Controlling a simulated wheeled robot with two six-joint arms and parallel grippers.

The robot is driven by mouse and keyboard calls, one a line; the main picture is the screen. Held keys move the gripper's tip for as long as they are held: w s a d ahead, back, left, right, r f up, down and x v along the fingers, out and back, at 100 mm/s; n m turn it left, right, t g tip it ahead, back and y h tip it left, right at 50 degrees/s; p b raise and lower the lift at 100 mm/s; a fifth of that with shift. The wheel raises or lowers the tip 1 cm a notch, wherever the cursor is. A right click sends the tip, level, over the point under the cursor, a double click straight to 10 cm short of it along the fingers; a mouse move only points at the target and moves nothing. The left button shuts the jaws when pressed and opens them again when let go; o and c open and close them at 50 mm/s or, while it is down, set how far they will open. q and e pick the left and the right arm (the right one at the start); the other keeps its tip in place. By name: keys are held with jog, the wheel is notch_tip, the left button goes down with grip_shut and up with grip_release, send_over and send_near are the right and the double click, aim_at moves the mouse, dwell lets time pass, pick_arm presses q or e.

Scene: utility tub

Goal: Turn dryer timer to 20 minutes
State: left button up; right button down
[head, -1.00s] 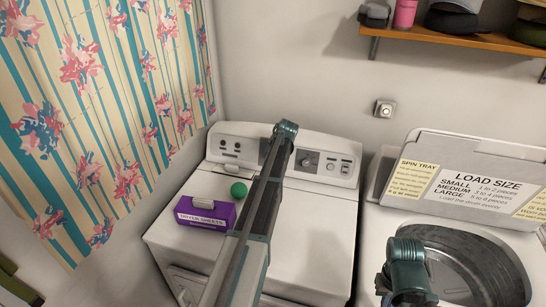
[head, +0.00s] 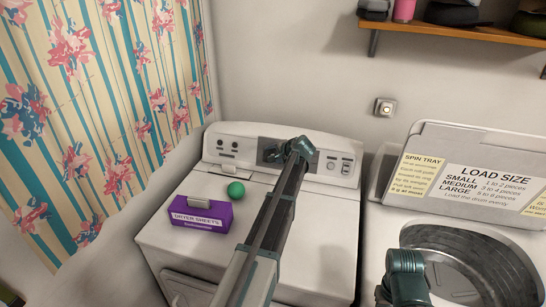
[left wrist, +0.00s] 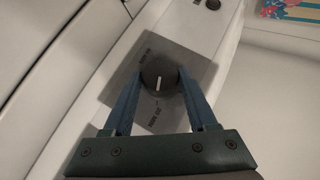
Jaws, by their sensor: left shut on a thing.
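The dryer (head: 315,235) stands against the wall, with a raised control panel at its back. The timer knob (left wrist: 158,75) is a dark round dial with a white pointer line, on a dark grey plate with small print that is hard to read. My left gripper (left wrist: 157,82) is shut on the knob, one blue finger on each side. The pointer lies roughly along the fingers in the left wrist view. In the head view my left gripper (head: 298,152) reaches the panel and its wrist hides the knob. My right gripper cannot be made out.
A purple dryer sheets box (head: 203,214) and a green ball (head: 236,189) sit on the dryer top, left of my arm. A washer with an open lid (head: 480,175) stands right. A shelf (head: 450,32) hangs above; a patterned curtain (head: 90,110) is at left.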

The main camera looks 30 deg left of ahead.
pick_arm(q)
jog(key=shift+w+d, duration=0.25)
jog(key=shift+d, duration=0.1)
jog(key=o, duration=1)
jog(key=shift+c, duration=0.2)
jog(key=o, duration=0.4)
jog(key=shift+d, duration=0.1)
jog(key=shift+d+r, duration=0.15)
jog(key=p+v, duration=0.8)
jog(key=v, duration=0.5)
jog(key=shift+w+d, duration=0.2)
jog(key=shift+d, duration=0.15)
